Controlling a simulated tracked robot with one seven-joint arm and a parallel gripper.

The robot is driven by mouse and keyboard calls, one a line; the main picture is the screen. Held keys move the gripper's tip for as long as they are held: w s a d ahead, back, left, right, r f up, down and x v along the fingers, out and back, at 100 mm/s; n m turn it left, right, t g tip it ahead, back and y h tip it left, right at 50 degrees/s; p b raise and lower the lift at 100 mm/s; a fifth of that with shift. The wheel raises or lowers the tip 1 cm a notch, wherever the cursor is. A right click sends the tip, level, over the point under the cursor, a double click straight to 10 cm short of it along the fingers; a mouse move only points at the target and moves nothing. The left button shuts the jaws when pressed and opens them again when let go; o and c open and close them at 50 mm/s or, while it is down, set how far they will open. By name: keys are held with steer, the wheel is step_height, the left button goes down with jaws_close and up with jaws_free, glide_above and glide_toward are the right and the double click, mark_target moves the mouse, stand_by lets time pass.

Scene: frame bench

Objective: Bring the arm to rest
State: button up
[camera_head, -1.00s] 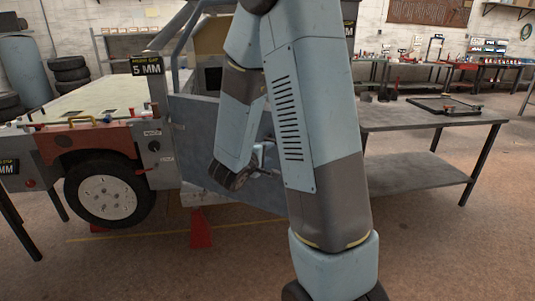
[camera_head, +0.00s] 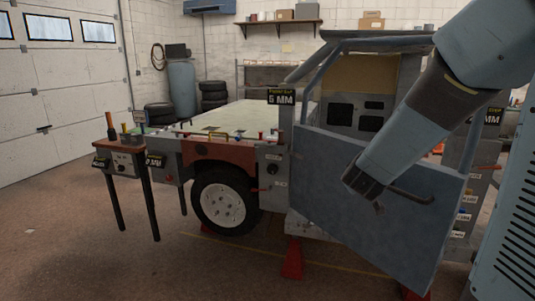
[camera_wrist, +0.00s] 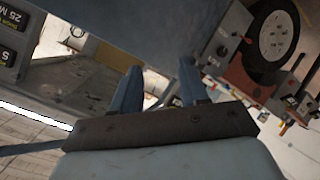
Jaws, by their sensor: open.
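My gripper (camera_wrist: 160,84) shows in the wrist view with its two blue fingers apart and no object held between them. In the head view my arm comes down from the upper right, its wrist in front of the blue-grey vehicle door (camera_head: 335,215). The gripper itself is mostly hidden or too small to make out there. A dark bar handle (camera_head: 412,195) shows on the door beside my wrist. I cannot tell whether anything touches it.
The vehicle frame has a wheel (camera_head: 222,203) and a pale flat bed (camera_head: 235,118). Red stands (camera_head: 293,259) are under it. A small side table (camera_head: 122,158) with tools stands at left. Tires (camera_head: 214,96) are stacked at the back wall. The floor at front left is clear.

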steer(key=s+a+r+m+g+y, duration=0.1)
steer(key=s+a+r+g+y, duration=0.35)
steer(key=s, duration=0.65)
steer(key=s+r+m+g, duration=0.1)
steer(key=s+m, duration=0.1)
steer(key=s, duration=0.6)
steer(key=s+d+r+m+g, duration=0.1)
steer(key=s+r+m, duration=0.1)
steer(key=s, duration=0.6)
steer(key=shift+d, duration=0.25)
steer(key=shift+h, duration=0.25)
